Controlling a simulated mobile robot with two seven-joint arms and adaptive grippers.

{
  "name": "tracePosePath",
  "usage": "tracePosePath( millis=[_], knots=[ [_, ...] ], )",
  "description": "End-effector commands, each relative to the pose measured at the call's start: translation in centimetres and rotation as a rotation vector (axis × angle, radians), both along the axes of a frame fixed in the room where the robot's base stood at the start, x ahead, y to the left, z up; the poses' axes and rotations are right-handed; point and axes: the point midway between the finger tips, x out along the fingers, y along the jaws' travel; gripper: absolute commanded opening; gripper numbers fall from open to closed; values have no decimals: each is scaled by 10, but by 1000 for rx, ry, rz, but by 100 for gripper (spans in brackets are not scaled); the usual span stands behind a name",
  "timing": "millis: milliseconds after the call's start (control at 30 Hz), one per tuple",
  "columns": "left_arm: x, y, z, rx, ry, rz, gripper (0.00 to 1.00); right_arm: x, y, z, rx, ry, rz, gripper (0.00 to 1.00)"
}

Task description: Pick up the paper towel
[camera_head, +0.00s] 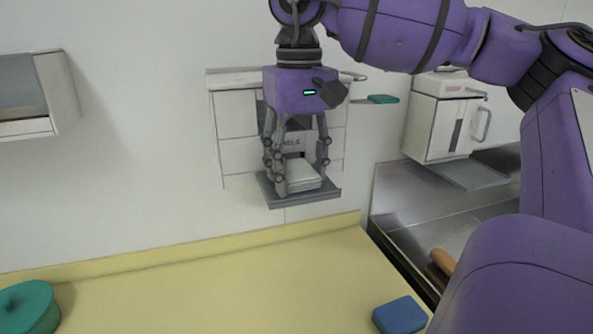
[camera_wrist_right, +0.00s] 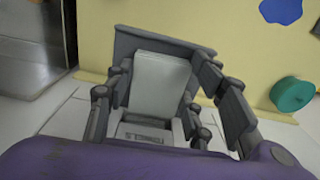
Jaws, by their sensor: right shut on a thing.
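The paper towel (camera_head: 302,174) is a white folded stack on the grey tray (camera_head: 318,197) of the wall dispenser (camera_head: 236,130). My right gripper (camera_head: 301,181) points down in front of the dispenser and is shut on the stack, with fingers on its left and right sides. In the right wrist view the paper towel (camera_wrist_right: 160,84) lies between the fingers of my right gripper (camera_wrist_right: 162,74), with the tray's edge (camera_wrist_right: 150,36) behind it. The gripper hides part of the dispenser. My left gripper is not in view.
A yellow counter (camera_head: 220,290) below is mostly clear, with a teal round container (camera_head: 28,306) at left and a blue block (camera_head: 400,315) at right. A white cabinet (camera_head: 430,125) stands over a metal sink area (camera_head: 430,215). A wall box (camera_head: 55,95) is at left.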

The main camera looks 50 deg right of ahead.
Motion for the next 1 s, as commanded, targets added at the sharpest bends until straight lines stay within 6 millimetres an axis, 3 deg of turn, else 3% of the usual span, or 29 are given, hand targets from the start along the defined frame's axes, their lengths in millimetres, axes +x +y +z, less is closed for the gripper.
tracePosePath(
  millis=[167, 367, 667, 1000],
  knots=[
    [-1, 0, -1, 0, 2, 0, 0, 1, 0, 7, -2, -1, -1, 39],
    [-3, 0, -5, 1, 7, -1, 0, 0, 1, 34, -2, 0, 0, 39],
    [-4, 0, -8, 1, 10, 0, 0, -33, 38, 91, -4, -2, 3, 39],
    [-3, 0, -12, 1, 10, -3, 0, -76, 87, 118, -3, 0, 3, 39]
  ],
)
